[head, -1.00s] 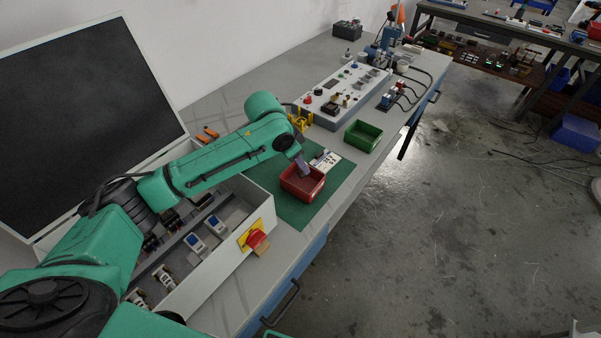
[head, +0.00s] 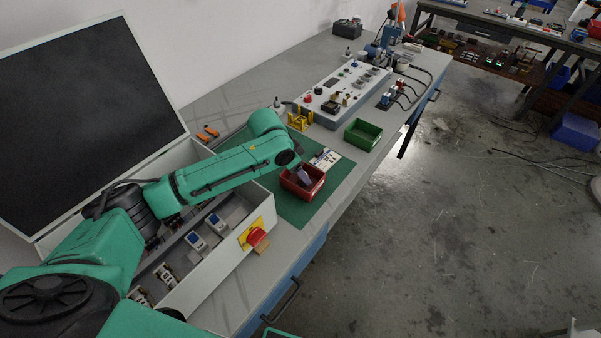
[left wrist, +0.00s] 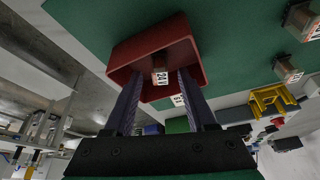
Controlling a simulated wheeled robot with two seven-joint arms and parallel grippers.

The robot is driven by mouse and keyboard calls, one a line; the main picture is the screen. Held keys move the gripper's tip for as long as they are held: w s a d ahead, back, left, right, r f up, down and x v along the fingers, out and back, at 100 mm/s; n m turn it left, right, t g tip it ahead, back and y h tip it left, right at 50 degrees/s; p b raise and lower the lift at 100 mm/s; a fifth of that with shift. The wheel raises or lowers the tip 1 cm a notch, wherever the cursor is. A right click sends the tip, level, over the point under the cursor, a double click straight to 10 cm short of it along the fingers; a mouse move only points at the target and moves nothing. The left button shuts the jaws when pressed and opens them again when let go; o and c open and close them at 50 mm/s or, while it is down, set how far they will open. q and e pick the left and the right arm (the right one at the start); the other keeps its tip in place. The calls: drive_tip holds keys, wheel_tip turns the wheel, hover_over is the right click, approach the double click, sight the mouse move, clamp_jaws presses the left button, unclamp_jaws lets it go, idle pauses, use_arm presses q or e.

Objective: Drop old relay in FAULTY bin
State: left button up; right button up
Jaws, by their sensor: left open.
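The red bin (head: 313,191) stands on the green mat beside the open cabinet; I take it for the FAULTY bin, though no such word is legible. My left gripper (head: 303,176) points down into it. In the left wrist view, the red bin (left wrist: 122,60) surrounds the fingertips. A small relay with a white 24V label (left wrist: 160,77) is inside the bin, between the two spread fingers of my left gripper (left wrist: 158,85). The fingers look apart from it. The relay cannot be made out in the head view. My right gripper is not in view.
A green bin (head: 363,134) stands farther back on the bench, near a control box (head: 342,95). The open cabinet (head: 215,262) with a red rotary switch (head: 257,239) lies left of the mat. More small labelled blocks (left wrist: 287,70) are on the mat.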

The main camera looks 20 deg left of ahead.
use_arm(q)
drive_tip(key=v, duration=1.2)
drive_tip(key=shift+b, duration=0.3)
drive_tip(key=shift+d+f, duration=0.1)
drive_tip(key=shift+f, duration=0.05)
